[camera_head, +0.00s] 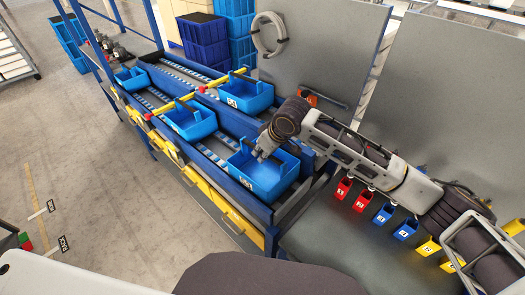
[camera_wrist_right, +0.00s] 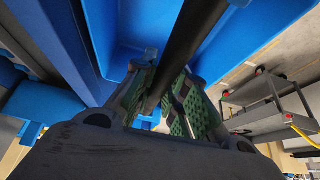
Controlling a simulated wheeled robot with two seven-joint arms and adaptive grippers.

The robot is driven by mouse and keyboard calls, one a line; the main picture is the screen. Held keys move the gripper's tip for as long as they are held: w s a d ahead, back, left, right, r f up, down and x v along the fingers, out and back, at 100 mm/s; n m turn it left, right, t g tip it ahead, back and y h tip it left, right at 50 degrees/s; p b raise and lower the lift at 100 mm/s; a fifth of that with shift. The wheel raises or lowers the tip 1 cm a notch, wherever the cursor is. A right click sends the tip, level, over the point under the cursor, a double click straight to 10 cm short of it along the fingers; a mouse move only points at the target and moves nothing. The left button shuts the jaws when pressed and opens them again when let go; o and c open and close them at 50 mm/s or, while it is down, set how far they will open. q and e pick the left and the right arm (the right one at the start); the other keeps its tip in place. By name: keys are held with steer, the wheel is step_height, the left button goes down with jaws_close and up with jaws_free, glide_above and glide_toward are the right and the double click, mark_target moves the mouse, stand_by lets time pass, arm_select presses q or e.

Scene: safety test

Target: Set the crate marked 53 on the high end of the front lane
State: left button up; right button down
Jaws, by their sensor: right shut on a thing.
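A blue crate (camera_head: 264,178) with a dark handle bar is at the near right end of the front lane (camera_head: 212,150). Its small white label is too small to read. My right gripper (camera_head: 264,152) is at the crate's handle, shut on it. In the right wrist view my right gripper's green-padded fingers (camera_wrist_right: 165,108) close around the black handle bar (camera_wrist_right: 183,57), with blue crate walls around it. I cannot tell whether the crate touches the rollers. My left gripper is not in view.
Another blue crate (camera_head: 191,122) sits further up the front lane, and one (camera_head: 246,94) is on the back lane. A yellow bar (camera_head: 197,91) crosses the lanes. Small red, blue and yellow bins (camera_head: 363,200) line the bench at right, below a grey panel (camera_head: 320,45).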

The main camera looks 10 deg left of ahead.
steer(key=c, duration=1.3)
jaws_free()
steer(key=shift+c, duration=0.2)
steer(key=shift+v, duration=6)
steer(key=shift+s+a, duration=0.1)
